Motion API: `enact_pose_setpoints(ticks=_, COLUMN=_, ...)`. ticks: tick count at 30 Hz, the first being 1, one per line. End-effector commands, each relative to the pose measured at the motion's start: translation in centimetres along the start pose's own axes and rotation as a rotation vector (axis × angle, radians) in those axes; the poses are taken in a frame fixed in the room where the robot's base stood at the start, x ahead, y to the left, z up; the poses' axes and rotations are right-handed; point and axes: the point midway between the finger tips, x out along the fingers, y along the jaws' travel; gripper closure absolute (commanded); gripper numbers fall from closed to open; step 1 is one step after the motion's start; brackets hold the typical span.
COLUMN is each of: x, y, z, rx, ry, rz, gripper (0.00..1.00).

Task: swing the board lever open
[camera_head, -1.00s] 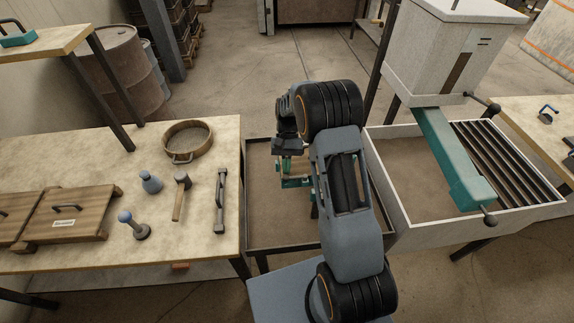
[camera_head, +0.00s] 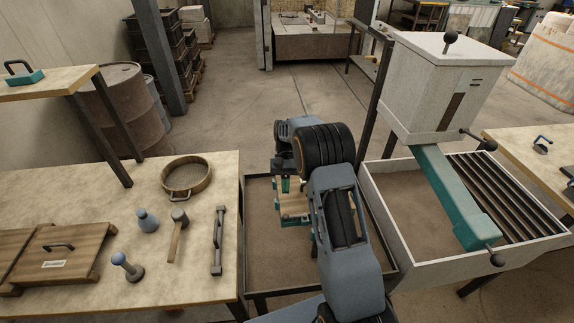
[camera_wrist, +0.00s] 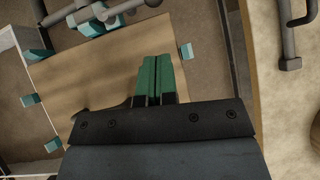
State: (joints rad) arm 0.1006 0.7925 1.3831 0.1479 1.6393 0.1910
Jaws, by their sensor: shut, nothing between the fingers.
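A pale wooden board (camera_wrist: 110,75) lies below my gripper in the wrist view, with small teal blocks at its edges. Grey metal bars with teal parts, seemingly the lever mechanism (camera_wrist: 105,14), cross its upper edge; I cannot tell the lever's exact position. In the head view the board (camera_head: 292,204) shows only in part beside my arm, which hides the rest. My gripper (camera_wrist: 157,60) has green fingers, pressed together and empty, over the board. A dark piece beside the fingers is partly hidden by the gripper body.
The left table (camera_head: 180,270) holds a round sieve (camera_head: 187,178), a mallet (camera_head: 178,235), a metal bar tool (camera_head: 218,240) and wooden boxes. A white hopper (camera_head: 440,85) with a teal chute (camera_head: 450,195) stands over a sand tray to the right.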

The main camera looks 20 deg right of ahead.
Motion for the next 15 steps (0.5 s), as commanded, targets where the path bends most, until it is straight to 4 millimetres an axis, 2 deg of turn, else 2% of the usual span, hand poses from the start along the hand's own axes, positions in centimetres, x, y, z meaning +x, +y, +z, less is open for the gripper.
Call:
enact_pose_setpoints(ticks=6, x=-4.2, y=0.8, z=-0.4, rx=0.01, ry=0.001, rz=-0.009, gripper=1.0)
enact_pose_setpoints(ticks=15, x=-7.1, y=0.8, z=-0.2, rx=0.008, ry=-0.001, rz=-0.006, gripper=1.0)
